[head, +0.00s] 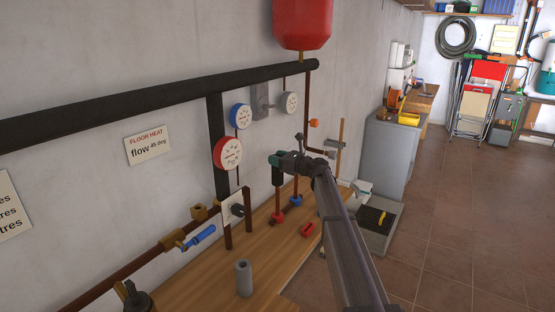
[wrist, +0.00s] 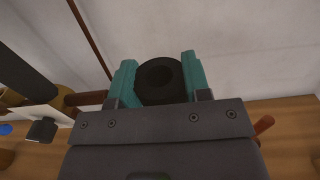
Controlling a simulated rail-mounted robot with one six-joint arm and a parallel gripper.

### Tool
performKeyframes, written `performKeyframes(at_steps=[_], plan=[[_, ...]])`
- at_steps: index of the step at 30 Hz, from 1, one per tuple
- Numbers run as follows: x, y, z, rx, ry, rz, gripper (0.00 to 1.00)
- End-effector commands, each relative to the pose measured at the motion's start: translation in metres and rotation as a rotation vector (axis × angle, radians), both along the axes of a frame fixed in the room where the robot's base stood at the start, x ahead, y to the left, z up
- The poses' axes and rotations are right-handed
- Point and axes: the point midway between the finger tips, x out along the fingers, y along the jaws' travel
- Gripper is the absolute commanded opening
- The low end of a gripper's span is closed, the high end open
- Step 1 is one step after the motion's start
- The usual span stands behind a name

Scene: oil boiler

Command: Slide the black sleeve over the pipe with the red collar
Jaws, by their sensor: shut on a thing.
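The black sleeve (wrist: 160,80) is held between the two teal fingers of my gripper (wrist: 158,78); its open end faces the wrist camera and its bore looks dark. The pipe with the red collar (head: 277,217) stands on the bench directly below the gripper in the picture. Its top end is hidden behind the gripper, so I cannot tell whether the sleeve is above it or around it.
A pipe with a blue collar (head: 296,200) stands just right of the red-collared one. A grey cylinder (head: 244,279) and a red item (head: 307,229) are on the wooden bench (head: 205,290). Gauges (head: 228,153) and a black lagged pipe (head: 150,100) are behind along the wall.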

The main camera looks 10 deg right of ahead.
Motion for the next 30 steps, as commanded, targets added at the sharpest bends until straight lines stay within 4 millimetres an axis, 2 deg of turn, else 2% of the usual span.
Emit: performKeyframes(at_steps=[30], plan=[[0.0,0.0,-0.032,0.0,0.0,0.0,0.07]])
